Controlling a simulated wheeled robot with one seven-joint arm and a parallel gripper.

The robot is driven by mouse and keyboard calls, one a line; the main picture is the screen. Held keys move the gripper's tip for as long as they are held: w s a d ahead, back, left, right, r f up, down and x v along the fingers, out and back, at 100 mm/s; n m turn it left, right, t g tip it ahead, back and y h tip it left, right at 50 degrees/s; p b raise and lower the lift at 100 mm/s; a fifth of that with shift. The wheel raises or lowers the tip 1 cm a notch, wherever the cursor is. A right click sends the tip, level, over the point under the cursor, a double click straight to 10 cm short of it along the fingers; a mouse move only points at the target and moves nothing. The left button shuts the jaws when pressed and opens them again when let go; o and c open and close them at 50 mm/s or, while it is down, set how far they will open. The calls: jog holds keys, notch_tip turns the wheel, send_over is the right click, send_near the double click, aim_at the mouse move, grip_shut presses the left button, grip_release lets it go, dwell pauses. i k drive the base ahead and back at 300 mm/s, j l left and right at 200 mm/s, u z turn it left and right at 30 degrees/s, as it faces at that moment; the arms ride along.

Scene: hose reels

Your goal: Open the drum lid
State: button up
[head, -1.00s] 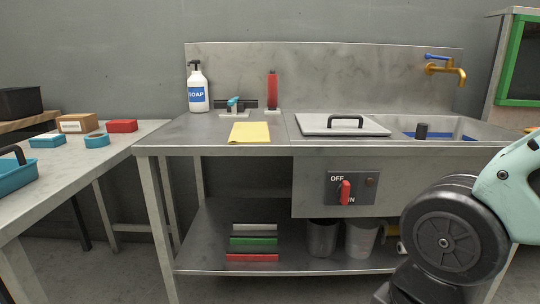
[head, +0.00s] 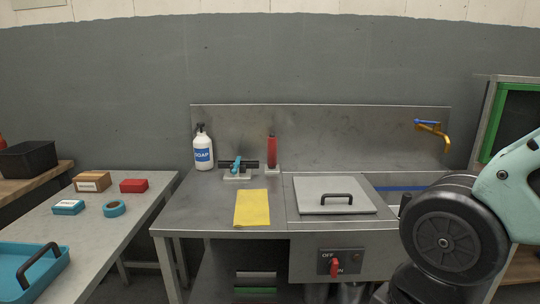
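The lid (head: 334,195) is a flat grey square plate with a black bar handle (head: 337,199). It lies closed on the right part of the steel bench, beside the sink basin. Whatever is under it is hidden. Below it, on the front panel, is a red switch (head: 334,267) with OFF and ON labels. My arm fills the right side of the head view and covers part of the basin. My gripper is not in view.
On the bench stand a soap bottle (head: 203,148), a red cylinder (head: 272,152), a small blue-handled fixture (head: 237,167) and a yellow cloth (head: 252,208). A brass tap (head: 433,132) is on the back wall. A side table (head: 95,235) at left holds boxes, tape and a blue tray (head: 32,272).

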aim_at(336, 195)
jog(key=i+l, duration=0.1)
jog(key=i, duration=1.2)
